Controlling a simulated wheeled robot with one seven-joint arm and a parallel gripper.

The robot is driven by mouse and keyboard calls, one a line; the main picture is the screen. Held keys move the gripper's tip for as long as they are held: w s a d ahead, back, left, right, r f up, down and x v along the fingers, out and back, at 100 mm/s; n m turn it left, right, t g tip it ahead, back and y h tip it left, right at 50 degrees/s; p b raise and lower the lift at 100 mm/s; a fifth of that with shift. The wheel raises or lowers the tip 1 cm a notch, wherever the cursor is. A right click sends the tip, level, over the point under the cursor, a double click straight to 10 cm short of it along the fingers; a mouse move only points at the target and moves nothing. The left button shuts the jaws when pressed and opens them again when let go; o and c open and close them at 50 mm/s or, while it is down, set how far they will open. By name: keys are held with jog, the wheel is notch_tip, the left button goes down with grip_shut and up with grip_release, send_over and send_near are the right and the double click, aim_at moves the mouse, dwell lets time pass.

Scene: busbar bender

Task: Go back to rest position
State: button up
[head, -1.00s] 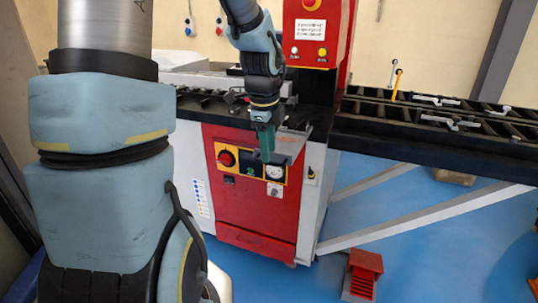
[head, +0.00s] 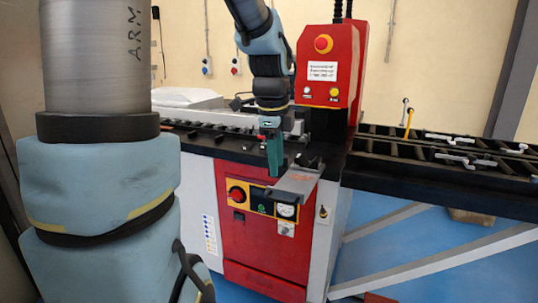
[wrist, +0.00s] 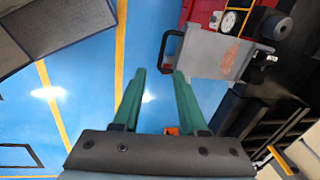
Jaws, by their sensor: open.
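My gripper (head: 274,160) hangs fingers-down in front of the bending machine, just left of a grey plate (head: 297,184) that juts out above the red front panel (head: 240,250). In the wrist view its two green fingers (wrist: 159,78) stand apart with nothing held between them. Blue floor shows through the gap. The grey plate, with a dark handle on its left side, lies right of the fingers in the wrist view (wrist: 212,52). The fingers look apart from it.
A red control box (head: 327,68) with an emergency stop stands above the machine. A dark slatted bed (head: 440,165) with white clamps and a yellow-handled lever (head: 409,122) extends right. A diagonal white brace (head: 435,262) crosses the blue floor below it.

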jog(key=s+a+f+n, duration=0.3)
jog(key=a+n, duration=0.3)
jog(key=n, duration=0.4)
jog(key=s+a+f+n, duration=0.4)
jog(key=a+f+n, duration=0.2)
jog(key=n, duration=0.5)
jog(key=shift+s+a+f+n+y, duration=0.25)
jog(key=shift+a+n+y, duration=0.05)
jog(key=shift+a+y, duration=0.15)
